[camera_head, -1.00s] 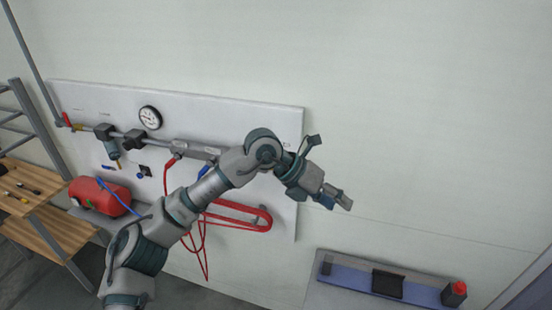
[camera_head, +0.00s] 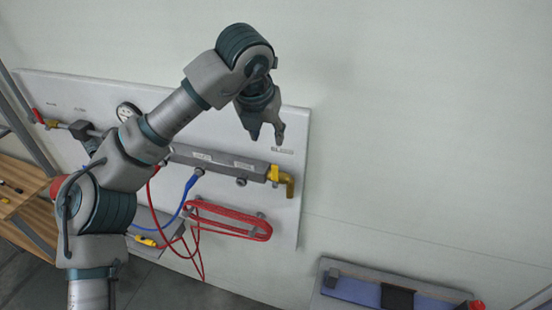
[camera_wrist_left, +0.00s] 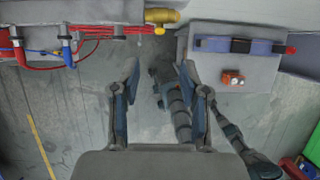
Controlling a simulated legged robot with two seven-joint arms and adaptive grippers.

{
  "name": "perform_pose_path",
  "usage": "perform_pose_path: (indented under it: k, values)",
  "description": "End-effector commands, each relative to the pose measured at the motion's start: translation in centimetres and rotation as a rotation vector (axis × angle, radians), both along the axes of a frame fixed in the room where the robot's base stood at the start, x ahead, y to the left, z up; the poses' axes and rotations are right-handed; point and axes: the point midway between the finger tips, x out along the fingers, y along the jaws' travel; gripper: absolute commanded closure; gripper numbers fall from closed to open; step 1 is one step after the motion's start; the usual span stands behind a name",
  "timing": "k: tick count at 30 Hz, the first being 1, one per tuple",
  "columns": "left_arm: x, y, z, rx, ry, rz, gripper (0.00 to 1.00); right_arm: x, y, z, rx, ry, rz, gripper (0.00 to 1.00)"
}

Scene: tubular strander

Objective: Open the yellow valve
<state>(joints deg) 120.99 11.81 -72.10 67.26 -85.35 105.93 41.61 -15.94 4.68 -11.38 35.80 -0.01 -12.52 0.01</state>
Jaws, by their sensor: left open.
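The yellow valve (camera_head: 280,176) sits at the right end of a grey manifold bar on the white wall panel. My left gripper (camera_head: 266,138) hangs from above, fingers pointing down, just above and slightly left of the valve in the head view. A gap shows between them. In the left wrist view the fingers (camera_wrist_left: 158,76) are spread with nothing between them, and a yellow fitting (camera_wrist_left: 161,15), likely the valve, is at the top edge beyond the fingertips. The valve's handle position is hard to tell. My right gripper is out of view.
The grey manifold (camera_head: 220,162) carries red and blue hoses. A coiled red hose (camera_head: 230,221) hangs below it. A gauge (camera_head: 127,111) and a red-handled valve (camera_head: 37,115) are further left. A grey station with a blue strip (camera_head: 350,290) stands lower right. The wall right of the panel is clear.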

Motion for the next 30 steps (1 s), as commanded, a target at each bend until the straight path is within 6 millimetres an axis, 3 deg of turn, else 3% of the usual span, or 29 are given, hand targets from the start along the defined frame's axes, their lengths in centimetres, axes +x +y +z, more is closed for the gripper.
perform_pose_path:
  k: [11, 21, 30]
  values:
    - [3.2, -0.8, -7.2, 0.001, 0.009, -0.002, 0.55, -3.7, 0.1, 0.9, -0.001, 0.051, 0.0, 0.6]
    - [5.6, -1.7, -13.7, 0.0, 0.006, -0.002, 0.55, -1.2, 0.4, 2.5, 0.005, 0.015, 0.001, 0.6]
    - [6.4, -2.0, -15.9, 0.0, 0.004, -0.002, 0.55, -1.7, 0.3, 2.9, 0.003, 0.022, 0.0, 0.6]
